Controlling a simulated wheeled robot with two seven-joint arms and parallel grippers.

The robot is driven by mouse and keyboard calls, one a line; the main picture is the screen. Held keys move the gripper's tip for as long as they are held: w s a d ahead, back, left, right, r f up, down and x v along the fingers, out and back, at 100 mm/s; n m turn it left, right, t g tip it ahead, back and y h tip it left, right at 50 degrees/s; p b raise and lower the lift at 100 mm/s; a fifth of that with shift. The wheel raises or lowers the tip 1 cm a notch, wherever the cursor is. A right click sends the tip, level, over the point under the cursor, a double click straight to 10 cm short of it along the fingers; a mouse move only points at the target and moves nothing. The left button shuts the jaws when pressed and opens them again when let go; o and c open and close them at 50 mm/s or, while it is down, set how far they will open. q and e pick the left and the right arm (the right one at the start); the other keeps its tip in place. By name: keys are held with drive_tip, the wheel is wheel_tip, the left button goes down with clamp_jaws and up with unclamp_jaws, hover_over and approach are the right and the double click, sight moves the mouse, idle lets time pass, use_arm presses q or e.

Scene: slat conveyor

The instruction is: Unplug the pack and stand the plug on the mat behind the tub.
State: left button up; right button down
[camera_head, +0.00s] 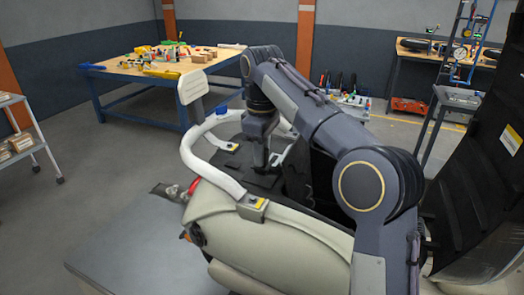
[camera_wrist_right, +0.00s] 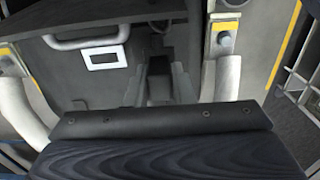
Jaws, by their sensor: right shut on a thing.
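My right gripper (camera_head: 262,163) reaches down inside the white tubular rail, onto a dark panel (camera_head: 240,172). In the right wrist view its fingers (camera_wrist_right: 159,84) are shut on a small dark piece. I cannot tell for sure that this piece is the plug. A dark box face with a pale handle (camera_wrist_right: 90,40) and a white label (camera_wrist_right: 103,58) lies just left of the fingers in that view; it may be the pack. I cannot make out the mat or the tub with certainty. My left gripper is not in view.
A white curved rail (camera_head: 213,173) rings the work spot, with a pale pad (camera_head: 192,87) on top and a beige body (camera_head: 270,240) in front. A blue-legged table (camera_head: 160,68) with loose parts stands behind. A tall black panel (camera_head: 465,150) stands at right.

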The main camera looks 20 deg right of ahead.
drive_tip(key=shift+f, duration=0.4)
drive_tip(key=c, duration=1.2)
unclamp_jaws()
drive_tip(key=shift+o, duration=0.2)
drive_tip(key=shift+r+p, duration=1.55)
drive_tip(key=shift+r, duration=2.35)
